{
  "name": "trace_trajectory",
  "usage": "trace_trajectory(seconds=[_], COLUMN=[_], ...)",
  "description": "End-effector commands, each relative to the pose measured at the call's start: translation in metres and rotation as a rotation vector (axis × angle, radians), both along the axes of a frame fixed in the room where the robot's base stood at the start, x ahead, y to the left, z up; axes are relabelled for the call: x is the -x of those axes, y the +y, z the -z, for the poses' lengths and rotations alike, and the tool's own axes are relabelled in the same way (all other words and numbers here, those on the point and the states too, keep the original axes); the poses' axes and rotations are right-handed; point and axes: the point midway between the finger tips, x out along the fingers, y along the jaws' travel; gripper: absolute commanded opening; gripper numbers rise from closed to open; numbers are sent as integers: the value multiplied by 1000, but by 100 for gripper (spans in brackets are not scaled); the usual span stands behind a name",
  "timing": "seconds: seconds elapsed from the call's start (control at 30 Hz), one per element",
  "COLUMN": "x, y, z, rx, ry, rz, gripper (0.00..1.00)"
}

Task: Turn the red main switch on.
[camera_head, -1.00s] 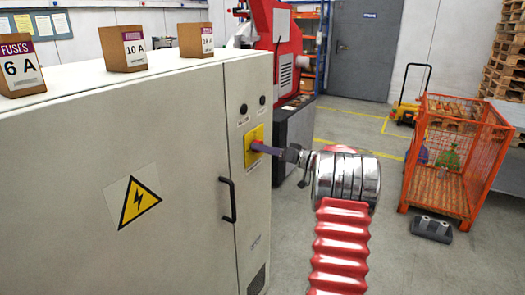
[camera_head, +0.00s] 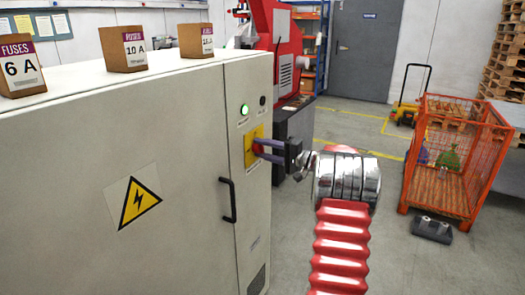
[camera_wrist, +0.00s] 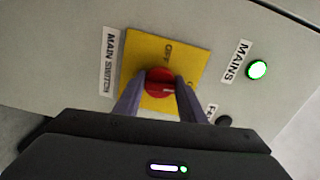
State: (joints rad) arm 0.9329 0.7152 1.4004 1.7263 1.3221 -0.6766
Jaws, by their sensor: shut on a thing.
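The red main switch (camera_wrist: 160,84) sits on a yellow plate (camera_wrist: 187,54) on the front of a beige cabinet. In the wrist view my gripper (camera_wrist: 160,88) has one finger on each side of the red knob and is shut on it. The plate carries the word OFF, and a MAIN SWITCH label (camera_wrist: 108,60) is beside it. The switch also shows in the head view (camera_head: 257,148), partly behind the fingers. The green lamp labelled MAINS (camera_wrist: 257,69) is lit; it also shows in the head view (camera_head: 244,109).
The cabinet (camera_head: 180,190) has a black door handle (camera_head: 228,200) left of and below the switch. Several fuse boxes (camera_head: 121,48) stand on top. An orange mesh cart (camera_head: 470,150) is at the right, with open floor between.

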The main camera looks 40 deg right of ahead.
Motion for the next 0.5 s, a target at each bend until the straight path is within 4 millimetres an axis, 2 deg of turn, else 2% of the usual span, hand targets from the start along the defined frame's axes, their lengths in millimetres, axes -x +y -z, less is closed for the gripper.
trace_trajectory(seconds=[0.2, 0.5], x=[0, 0], y=[-2, -2], z=[2, 2], rx=[-89, -122], ry=[36, 47], rz=[6, 7], gripper=[14, 14])
